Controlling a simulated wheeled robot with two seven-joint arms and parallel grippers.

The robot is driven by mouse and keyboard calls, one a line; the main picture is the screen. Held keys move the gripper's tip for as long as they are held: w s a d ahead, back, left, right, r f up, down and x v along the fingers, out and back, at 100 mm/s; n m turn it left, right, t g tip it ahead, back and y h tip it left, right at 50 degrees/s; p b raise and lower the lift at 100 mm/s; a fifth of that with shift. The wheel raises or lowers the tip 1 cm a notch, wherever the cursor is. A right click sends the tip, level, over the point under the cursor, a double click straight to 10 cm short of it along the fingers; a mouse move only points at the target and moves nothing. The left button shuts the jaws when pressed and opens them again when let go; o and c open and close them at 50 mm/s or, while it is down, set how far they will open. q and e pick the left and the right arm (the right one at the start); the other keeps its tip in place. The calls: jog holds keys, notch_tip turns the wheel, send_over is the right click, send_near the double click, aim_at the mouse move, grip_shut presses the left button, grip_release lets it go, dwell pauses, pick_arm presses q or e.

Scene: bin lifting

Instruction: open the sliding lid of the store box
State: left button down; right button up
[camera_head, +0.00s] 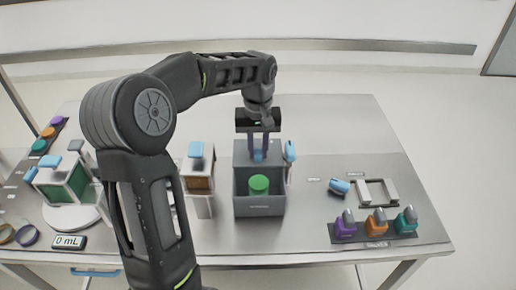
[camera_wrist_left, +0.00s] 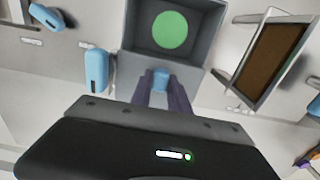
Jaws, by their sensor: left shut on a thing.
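The grey store box (camera_head: 259,206) stands on the steel table near the middle in the head view. Its front part is uncovered and a green cylinder (camera_head: 259,184) shows inside. The grey lid (camera_head: 241,160) covers the rear part and has a blue handle (camera_head: 258,156). My left gripper (camera_head: 258,152) comes down from above and is shut on the lid's blue handle. In the left wrist view the blue handle (camera_wrist_left: 161,78) sits between the fingers, and the green cylinder (camera_wrist_left: 170,30) shows in the open box. My right gripper is not in view.
A brown-fronted case (camera_head: 200,184) with a blue top stands left of the box. A blue-handled piece (camera_head: 290,151) is at the box's right side. A rack with purple, orange and teal bottles (camera_head: 376,224) and a grey frame (camera_head: 375,192) are at the right. The back right table is clear.

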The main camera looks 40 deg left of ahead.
aim_at(258, 151)
pick_arm(q)
jog(key=c, duration=1.2)
grip_release()
jog(key=shift+c, duration=0.2)
notch_tip(258, 151, up, 8)
jog(key=shift+f, duration=0.1)
